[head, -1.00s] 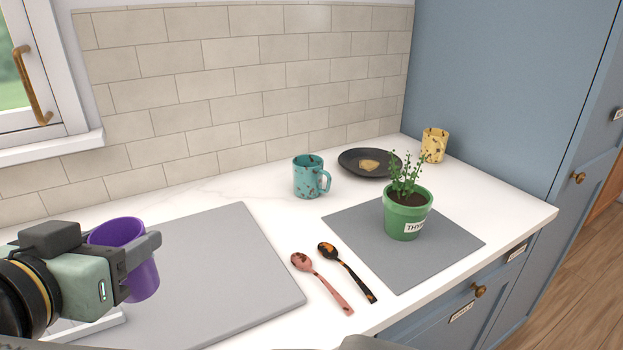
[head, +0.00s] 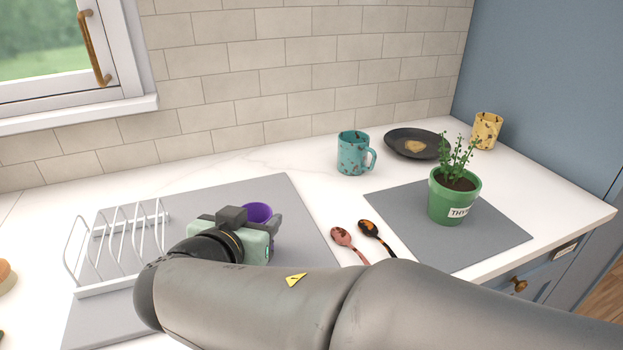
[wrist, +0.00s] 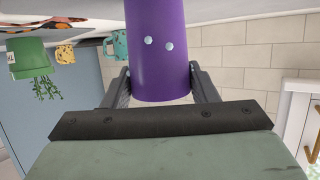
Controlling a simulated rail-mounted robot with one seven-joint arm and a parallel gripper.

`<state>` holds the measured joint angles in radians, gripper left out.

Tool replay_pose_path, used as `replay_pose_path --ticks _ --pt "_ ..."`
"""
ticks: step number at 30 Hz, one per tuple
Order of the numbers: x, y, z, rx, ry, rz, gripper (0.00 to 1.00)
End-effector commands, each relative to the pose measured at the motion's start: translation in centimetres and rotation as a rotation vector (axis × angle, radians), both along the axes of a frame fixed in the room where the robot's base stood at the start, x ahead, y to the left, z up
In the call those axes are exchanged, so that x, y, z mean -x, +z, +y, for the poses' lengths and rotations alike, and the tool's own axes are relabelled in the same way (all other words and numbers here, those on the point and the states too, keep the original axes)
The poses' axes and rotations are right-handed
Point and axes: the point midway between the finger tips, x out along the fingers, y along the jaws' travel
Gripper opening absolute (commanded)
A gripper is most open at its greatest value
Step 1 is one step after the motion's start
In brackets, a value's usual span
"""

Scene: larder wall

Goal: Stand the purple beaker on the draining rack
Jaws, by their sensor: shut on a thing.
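The purple beaker (head: 257,213) shows behind my gripper in the head view, mostly hidden by the gripper body. In the wrist view the beaker (wrist: 158,50) stands between the two fingers, and my gripper (wrist: 160,82) is shut on it. The wrist picture is upside down. My gripper (head: 272,220) is to the right of the draining rack (head: 120,285). The rack is white with several upright wire loops and stands on a grey mat (head: 285,195). The beaker's base is hidden in the head view, so I cannot tell its height above the mat.
A teal mug (head: 352,153), a dark plate (head: 415,143) and a yellow mug (head: 486,131) stand at the back. A potted thyme (head: 452,196) stands on another grey mat (head: 400,205). Two spoons (head: 350,244) (head: 376,238) lie right of my gripper. My arm covers the front.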

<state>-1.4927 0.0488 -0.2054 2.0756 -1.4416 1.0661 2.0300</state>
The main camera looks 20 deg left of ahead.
Motion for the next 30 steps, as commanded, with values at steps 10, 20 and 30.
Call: replay_pose_path --ticks 10,20,30 --pt "-0.03 -0.38 -0.04 -0.002 -0.002 -0.001 0.24" --pt "-0.01 -0.61 -0.03 -0.002 -0.002 0.000 0.75" --pt "0.00 -0.31 -0.02 -0.001 -0.001 0.000 0.75"
